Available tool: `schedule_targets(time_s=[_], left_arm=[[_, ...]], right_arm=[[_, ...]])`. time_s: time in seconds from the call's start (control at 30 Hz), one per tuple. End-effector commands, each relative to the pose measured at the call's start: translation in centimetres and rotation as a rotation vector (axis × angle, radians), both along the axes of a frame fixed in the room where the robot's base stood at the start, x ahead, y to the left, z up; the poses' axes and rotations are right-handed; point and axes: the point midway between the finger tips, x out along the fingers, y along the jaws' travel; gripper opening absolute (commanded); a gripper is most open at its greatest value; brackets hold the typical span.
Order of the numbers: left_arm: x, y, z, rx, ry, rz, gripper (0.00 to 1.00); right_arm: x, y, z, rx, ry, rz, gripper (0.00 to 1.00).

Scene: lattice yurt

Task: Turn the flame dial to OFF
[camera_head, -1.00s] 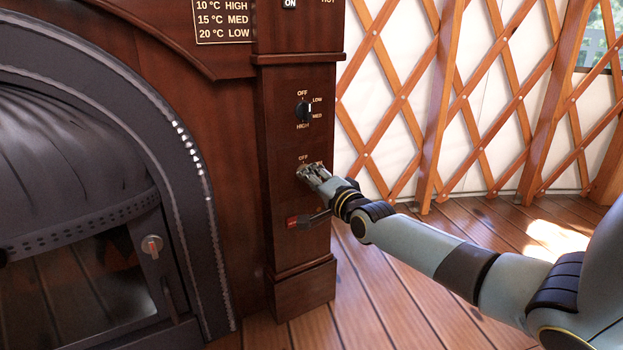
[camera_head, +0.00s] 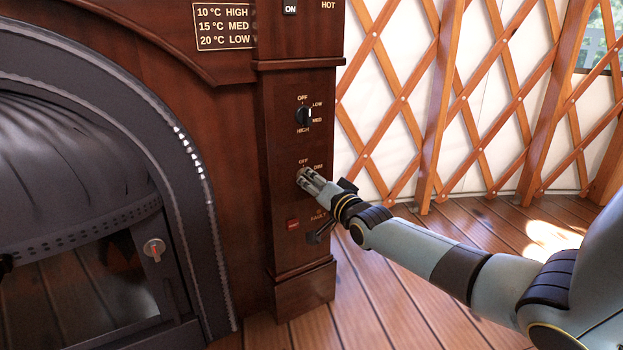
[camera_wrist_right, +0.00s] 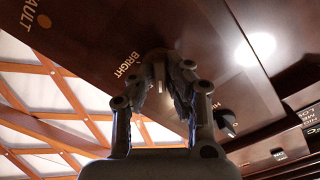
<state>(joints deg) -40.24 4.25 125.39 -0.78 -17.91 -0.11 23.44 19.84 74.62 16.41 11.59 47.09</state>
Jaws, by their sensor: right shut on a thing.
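My right gripper (camera_head: 306,178) reaches in from the right to the lower dial on the dark wooden pillar (camera_head: 300,245). It is shut on that dial (camera_wrist_right: 158,88), whose pale mark shows between the fingers in the right wrist view. The labels OFF and DIM show around it in the head view, and BRIGHT in the wrist view. The fingers hide most of the dial, so I cannot tell exactly where it points. My left gripper is not in view.
A black upper dial (camera_head: 304,116) marked OFF, LOW, MED and HIGH sits above, apart from my gripper. A red switch (camera_head: 292,224) and a FAULT label are below. The stove's glass door (camera_head: 90,290) is at left. Wooden lattice (camera_head: 440,110) stands at right.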

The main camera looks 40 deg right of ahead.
Motion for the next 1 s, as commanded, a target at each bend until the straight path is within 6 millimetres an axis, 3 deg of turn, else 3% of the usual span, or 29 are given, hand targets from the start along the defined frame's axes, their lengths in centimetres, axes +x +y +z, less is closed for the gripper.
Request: schedule_targets(time_s=[0.6,1.0], left_arm=[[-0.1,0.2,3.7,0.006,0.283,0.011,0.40],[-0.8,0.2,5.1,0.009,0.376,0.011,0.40]], right_arm=[[0.0,0.0,0.2,-0.548,0.044,-0.001,0.00],[0.0,0.0,0.0,-0.737,0.060,0.000,0.00]])
